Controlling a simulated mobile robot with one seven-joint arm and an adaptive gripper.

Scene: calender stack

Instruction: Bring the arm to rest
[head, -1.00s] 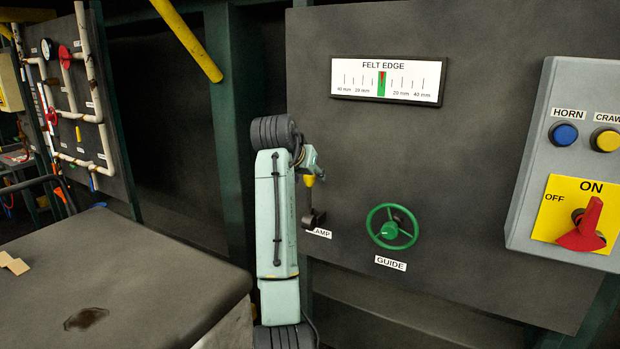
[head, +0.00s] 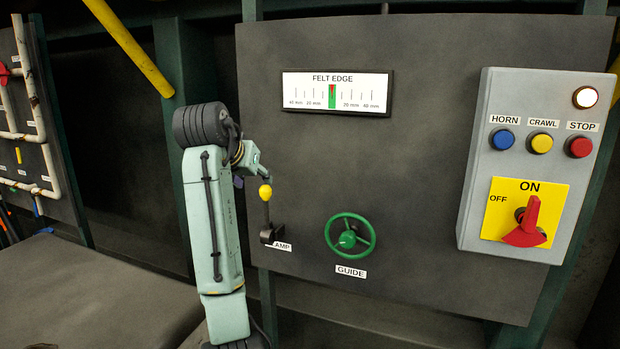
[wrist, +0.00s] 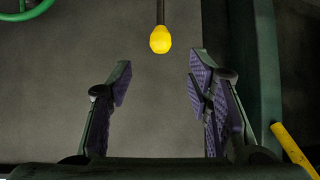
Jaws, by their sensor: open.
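My gripper shows in the wrist view (wrist: 158,80) with its two purple-padded fingers spread apart and nothing between them. The yellow knob (wrist: 160,39) of the clamp lever lies just beyond the fingertips, roughly centred in the gap. In the head view my arm (head: 215,225) stands raised in front of the panel's left edge, and its wrist (head: 246,157) is up and to the left of the yellow knob (head: 265,192). The fingers are mostly hidden there. The clamp lever stands upright above its black base (head: 271,234).
A green guide wheel (head: 350,236) is right of the lever. A dark tabletop (head: 90,290) lies lower left.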

